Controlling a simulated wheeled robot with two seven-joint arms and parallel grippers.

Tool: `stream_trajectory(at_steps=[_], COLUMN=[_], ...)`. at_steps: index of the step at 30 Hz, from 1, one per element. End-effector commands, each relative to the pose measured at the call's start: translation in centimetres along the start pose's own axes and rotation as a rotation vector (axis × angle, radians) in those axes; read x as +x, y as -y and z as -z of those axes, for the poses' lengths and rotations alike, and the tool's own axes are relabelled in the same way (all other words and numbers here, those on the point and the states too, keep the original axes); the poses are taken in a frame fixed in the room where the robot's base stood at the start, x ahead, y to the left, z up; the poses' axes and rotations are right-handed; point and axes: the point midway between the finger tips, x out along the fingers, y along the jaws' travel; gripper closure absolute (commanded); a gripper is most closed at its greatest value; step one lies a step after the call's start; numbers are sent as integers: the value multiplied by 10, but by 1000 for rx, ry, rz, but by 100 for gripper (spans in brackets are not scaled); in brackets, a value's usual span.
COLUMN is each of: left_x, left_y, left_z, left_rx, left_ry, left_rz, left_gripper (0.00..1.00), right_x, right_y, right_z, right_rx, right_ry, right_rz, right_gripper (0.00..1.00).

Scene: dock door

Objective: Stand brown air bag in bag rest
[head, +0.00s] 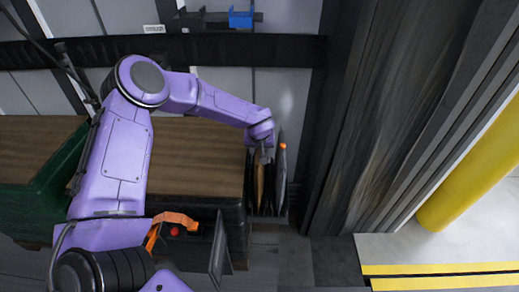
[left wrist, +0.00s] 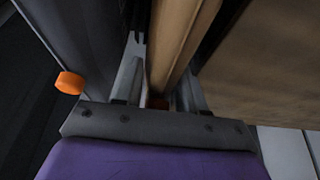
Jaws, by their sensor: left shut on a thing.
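The brown air bag (head: 260,182) is a thin, upright brown strip in the head view, among the dark uprights of the bag rest (head: 250,195). My left gripper (head: 262,152) reaches down from above and is shut on the top of the brown air bag. In the left wrist view the brown air bag (left wrist: 176,45) runs between the two fingers (left wrist: 158,95). Whether its lower edge touches the bottom of the rest is hidden. My right gripper is not in view.
A grey bag (head: 281,175) with an orange cap stands just right of the brown one; its cap (left wrist: 69,82) is close to my left gripper. A wood-topped bench (head: 195,160) adjoins the rest on the left. Dark door curtain (head: 365,120) and yellow post (head: 465,175) stand right.

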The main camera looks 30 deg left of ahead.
Motion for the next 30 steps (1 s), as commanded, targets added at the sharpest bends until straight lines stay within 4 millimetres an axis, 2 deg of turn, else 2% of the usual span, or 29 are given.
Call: stream_trajectory(at_steps=[11,28,29,30], left_x=[0,10,10,10], left_y=[0,0,0,0], left_z=[0,-4,-4,-4], left_rx=[0,0,0,0], left_ry=[-1,-1,-1,-1], left_rz=[0,0,-1,-1], left_gripper=[100,100,53,40], right_x=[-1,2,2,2], right_y=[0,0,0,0], right_z=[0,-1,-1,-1], right_rx=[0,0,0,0], right_ry=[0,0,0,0], right_rz=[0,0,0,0], right_gripper=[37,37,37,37])
